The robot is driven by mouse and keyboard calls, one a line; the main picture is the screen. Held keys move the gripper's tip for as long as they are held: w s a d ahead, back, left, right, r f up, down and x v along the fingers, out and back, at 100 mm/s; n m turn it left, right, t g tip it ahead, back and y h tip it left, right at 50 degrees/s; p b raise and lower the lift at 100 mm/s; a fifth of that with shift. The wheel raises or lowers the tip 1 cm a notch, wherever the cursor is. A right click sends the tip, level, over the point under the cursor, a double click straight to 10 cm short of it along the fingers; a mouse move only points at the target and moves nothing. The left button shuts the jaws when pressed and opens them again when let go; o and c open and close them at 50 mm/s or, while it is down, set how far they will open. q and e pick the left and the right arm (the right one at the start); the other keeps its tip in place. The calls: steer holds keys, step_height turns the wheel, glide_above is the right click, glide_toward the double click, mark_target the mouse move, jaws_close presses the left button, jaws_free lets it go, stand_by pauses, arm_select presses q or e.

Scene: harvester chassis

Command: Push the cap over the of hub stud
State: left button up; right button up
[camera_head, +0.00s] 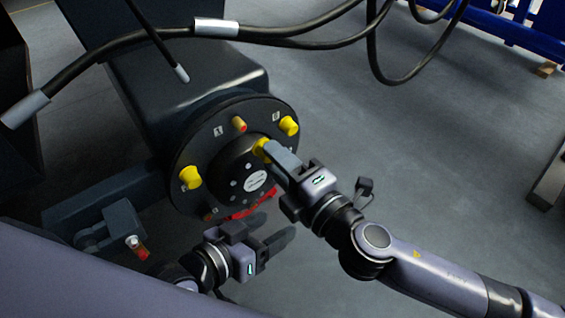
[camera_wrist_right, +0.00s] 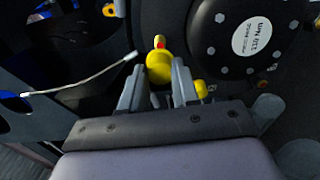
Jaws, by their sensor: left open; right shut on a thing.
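The dark round hub (camera_head: 222,140) faces me, with a raised centre and a pale label. My right gripper (camera_head: 268,152) is shut on a yellow cap (camera_head: 259,149) close to the hub's face. In the right wrist view the cap (camera_wrist_right: 158,69) sits between the two fingertips of the right gripper (camera_wrist_right: 157,88). A red-tipped stud (camera_wrist_right: 159,42) shows just beyond it; whether they touch cannot be told. A bare stud (camera_head: 239,124) stands at the hub's top. Other yellow caps sit at the upper right (camera_head: 289,125) and left (camera_head: 190,177). My left gripper (camera_head: 273,230) is open and empty below the hub.
Black hoses (camera_head: 300,42) cross above the hub. A bracket with a red-tipped part (camera_head: 141,252) stands at the lower left. A red part (camera_head: 245,211) shows at the hub's lower edge.

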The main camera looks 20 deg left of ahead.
mark_target(244, 128)
steer(key=shift+x, duration=2.4)
steer(key=shift+b+x, duration=0.3)
steer(key=shift+x, duration=1.15)
steer(key=shift+w+a, duration=0.15)
steer(key=shift+a, duration=0.05)
steer(key=o, duration=0.9)
steer(key=shift+d, duration=0.1)
